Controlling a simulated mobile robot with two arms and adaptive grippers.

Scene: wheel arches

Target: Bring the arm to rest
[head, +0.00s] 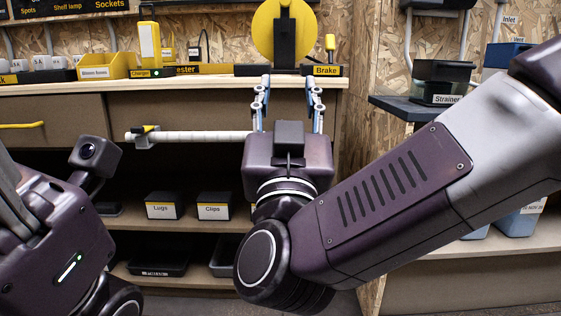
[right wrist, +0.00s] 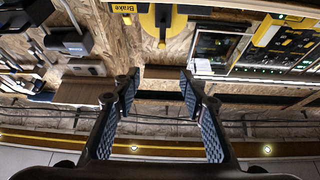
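My right gripper (head: 289,90) is raised in front of the workbench edge, below the yellow disc on its black stand. Its two fingers point up and stand apart with nothing between them. The right wrist view also shows these open fingers (right wrist: 160,84) with an empty gap. My right arm (head: 400,190) comes in from the right across the picture. My left arm (head: 55,235) is at the lower left, with a small camera head above it; its fingers cannot be made out.
The workbench (head: 200,88) carries a yellow bin (head: 105,66), a yellow charger unit (head: 150,45) and the yellow disc (head: 280,30) by the Brake label. A white rod (head: 195,137) sticks out below. Shelves hold boxes (head: 163,206). A strainer stand (head: 440,80) is at right.

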